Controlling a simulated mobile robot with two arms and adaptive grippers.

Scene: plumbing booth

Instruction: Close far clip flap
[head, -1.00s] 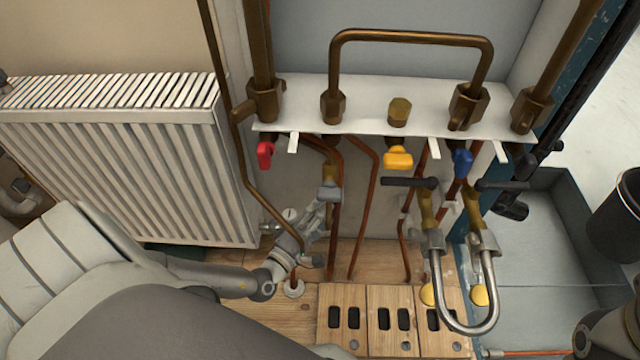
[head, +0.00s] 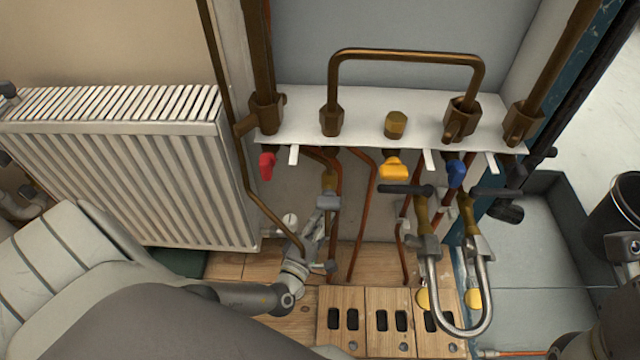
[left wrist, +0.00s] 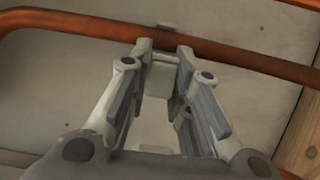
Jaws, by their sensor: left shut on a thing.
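A small pale clip (left wrist: 160,76) sits at a copper pipe (left wrist: 225,52) in the left wrist view. My left gripper (left wrist: 165,55) has its two fingers on either side of the clip, with their tips at the pipe. The fingers are shut on the clip's flap; how far the flap is turned cannot be told. In the head view my left gripper (head: 328,202) is by the copper pipes below the white bracket plate, left of centre, and hides the clip there. My right gripper's fingers do not show.
A white bracket plate (head: 365,135) with red, yellow and blue valve handles is above. A U-shaped metal hose (head: 484,300) hangs at right. A white radiator (head: 130,180) stands left. Wooden blocks with dark slots (head: 345,335) lie below. Other copper pipes (head: 360,215) run close by.

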